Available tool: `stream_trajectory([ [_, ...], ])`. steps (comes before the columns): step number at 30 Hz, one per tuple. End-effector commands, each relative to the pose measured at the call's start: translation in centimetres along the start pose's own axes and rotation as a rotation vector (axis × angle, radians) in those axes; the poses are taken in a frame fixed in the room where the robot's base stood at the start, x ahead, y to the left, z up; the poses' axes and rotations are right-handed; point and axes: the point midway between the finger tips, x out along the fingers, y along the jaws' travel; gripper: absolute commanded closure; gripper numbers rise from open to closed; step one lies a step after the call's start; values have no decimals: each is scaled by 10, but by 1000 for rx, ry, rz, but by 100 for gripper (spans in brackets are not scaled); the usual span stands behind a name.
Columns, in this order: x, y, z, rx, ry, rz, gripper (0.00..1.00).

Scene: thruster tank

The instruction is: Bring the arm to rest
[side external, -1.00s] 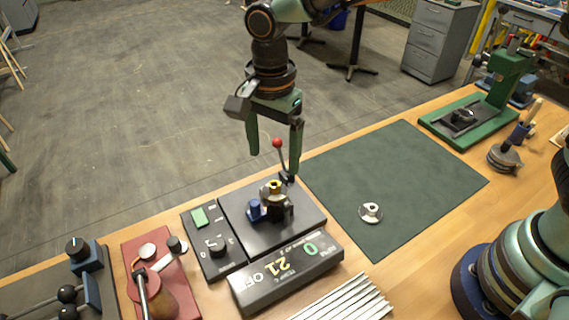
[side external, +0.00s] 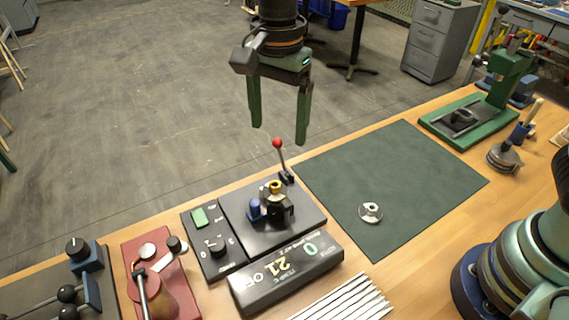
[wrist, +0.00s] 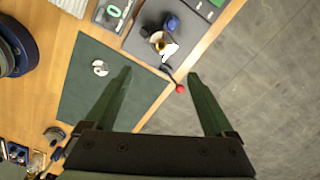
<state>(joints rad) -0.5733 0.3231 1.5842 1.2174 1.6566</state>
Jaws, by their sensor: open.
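My gripper (side external: 279,135) is open and empty, with its two green fingers pointing down. It hangs in the air above the red-knobbed lever (side external: 278,144), apart from the bench. In the wrist view my gripper (wrist: 160,72) shows its fingers spread, with the lever's red knob (wrist: 180,89) beyond and between them. The lever stands at the back corner of the dark thruster tank unit (side external: 236,215), which carries a brass-coloured fitting (side external: 274,187) and a blue part (side external: 255,207).
A display box (side external: 290,272) reading 0 and 21 stands in front of the unit. A green mat (side external: 400,180) holds a small metal disc (side external: 370,212). A red fixture (side external: 160,280) is at left, a green press (side external: 480,120) at far right. Air above the bench is free.

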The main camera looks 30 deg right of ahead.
Motion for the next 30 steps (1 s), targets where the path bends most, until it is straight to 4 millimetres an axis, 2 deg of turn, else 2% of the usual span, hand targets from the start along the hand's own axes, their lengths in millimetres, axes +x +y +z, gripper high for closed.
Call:
stream_trajectory([
  [7,-37,40,-65,-259,28,-125,12],
  [15,-56,106,-126,-614,161,-242,12],
  [21,-54,154,-155,-861,306,-271,12],
  [24,-50,171,-164,-954,368,-267,12],
  [30,-44,186,-171,-1054,432,-253,12],
])
